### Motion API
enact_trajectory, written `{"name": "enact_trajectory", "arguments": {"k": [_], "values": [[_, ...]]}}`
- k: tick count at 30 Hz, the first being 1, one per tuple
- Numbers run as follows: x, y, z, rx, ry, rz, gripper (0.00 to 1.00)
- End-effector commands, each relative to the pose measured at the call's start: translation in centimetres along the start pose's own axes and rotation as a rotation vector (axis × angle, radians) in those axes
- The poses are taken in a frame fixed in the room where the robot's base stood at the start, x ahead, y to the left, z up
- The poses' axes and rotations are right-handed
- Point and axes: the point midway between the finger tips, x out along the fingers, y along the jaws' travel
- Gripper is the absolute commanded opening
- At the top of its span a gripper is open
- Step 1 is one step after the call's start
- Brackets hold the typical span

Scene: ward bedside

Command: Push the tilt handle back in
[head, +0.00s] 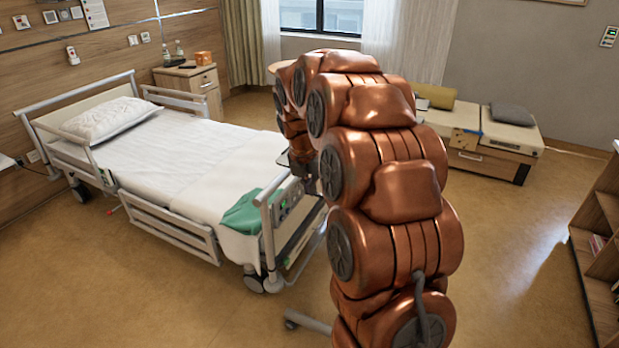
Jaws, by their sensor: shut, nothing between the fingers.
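The hospital bed (190,160) stands at left centre, its foot end towards me. Its footboard (284,207) has a panel with small dark controls on the outer face. I cannot make out the tilt handle; it is too small to tell or hidden behind my arm. My gripper (303,170) is a small dark shape at the foot end, close to the footboard's far part. It is shut and empty, and my arm partly hides it. I cannot tell whether it touches the bed.
A green cloth (243,213) hangs over the bed's near foot corner. A bedside cabinet (192,82) stands by the wall. A low bench with cushions (482,135) is at the back right, and a shelf (600,240) at the right edge.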

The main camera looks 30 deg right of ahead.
Motion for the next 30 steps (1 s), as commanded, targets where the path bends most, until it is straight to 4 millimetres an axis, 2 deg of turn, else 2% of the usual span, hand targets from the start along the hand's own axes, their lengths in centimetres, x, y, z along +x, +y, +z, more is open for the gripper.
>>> {"name": "enact_trajectory", "arguments": {"k": [11,21,30], "values": [[5.9,-0.2,0.0,0.002,0.003,-0.003,0.00],[6.9,0.0,2.9,0.003,-0.001,0.002,0.00],[7.4,0.0,3.7,0.002,-0.001,0.003,0.00]]}}
